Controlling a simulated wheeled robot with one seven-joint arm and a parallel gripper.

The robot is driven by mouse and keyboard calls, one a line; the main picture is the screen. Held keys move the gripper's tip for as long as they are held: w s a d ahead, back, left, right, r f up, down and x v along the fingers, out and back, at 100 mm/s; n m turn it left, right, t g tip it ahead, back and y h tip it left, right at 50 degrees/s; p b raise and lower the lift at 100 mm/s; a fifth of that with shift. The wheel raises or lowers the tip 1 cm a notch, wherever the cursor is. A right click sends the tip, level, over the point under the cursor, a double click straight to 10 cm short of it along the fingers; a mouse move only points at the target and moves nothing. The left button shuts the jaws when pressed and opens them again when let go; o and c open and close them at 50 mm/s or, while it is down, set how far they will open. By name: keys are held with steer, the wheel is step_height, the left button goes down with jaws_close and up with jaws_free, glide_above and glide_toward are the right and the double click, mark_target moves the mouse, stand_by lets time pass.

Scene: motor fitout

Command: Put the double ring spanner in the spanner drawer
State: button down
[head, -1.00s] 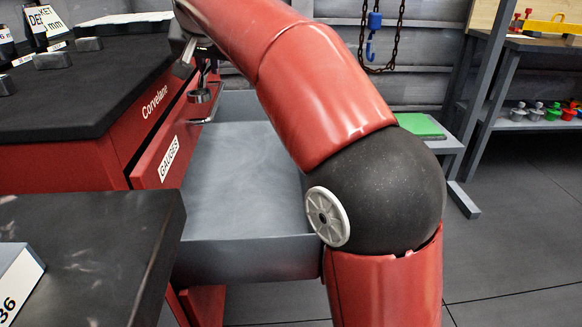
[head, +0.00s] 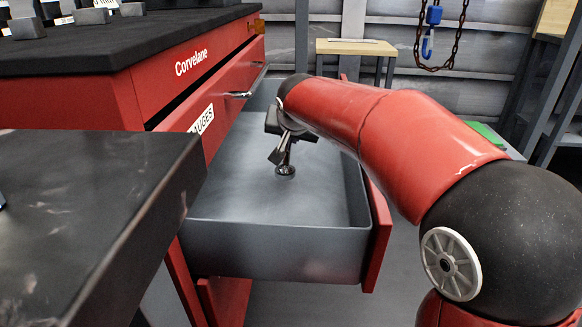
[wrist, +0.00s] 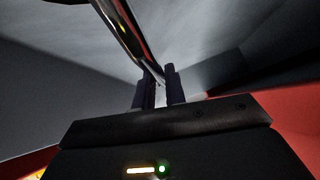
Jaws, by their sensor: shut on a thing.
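The double ring spanner (head: 285,170) is a shiny metal bar with a ring end. In the head view it hangs steeply down from my gripper (head: 278,142), its lower ring close to the drawer floor; I cannot tell if it touches. In the wrist view the spanner (wrist: 122,30) runs up and left from between the dark fingers of my gripper (wrist: 160,85), which are shut on it. An open grey drawer (head: 270,240) with a red front lies beneath, its floor otherwise bare where visible. Its front label faces away, so its name is hidden.
The red cabinet (head: 190,85) stands left, with a shut drawer labelled GAUGES (head: 202,120) and its handle (head: 240,94) just above the open drawer. A dark worktop (head: 90,220) fills the near left. A wooden-topped table (head: 355,47) stands behind.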

steer(key=shift+f+b, duration=0.65)
steer(key=shift+f, duration=2.7)
steer(key=shift+f, duration=0.15)
steer(key=c, duration=1.5)
jaws_free()
steer(key=shift+o, duration=0.2)
steer(key=shift+r, duration=0.25)
steer(key=p+v, duration=0.1)
steer(key=v, duration=1.1)
steer(key=shift+f, duration=0.15)
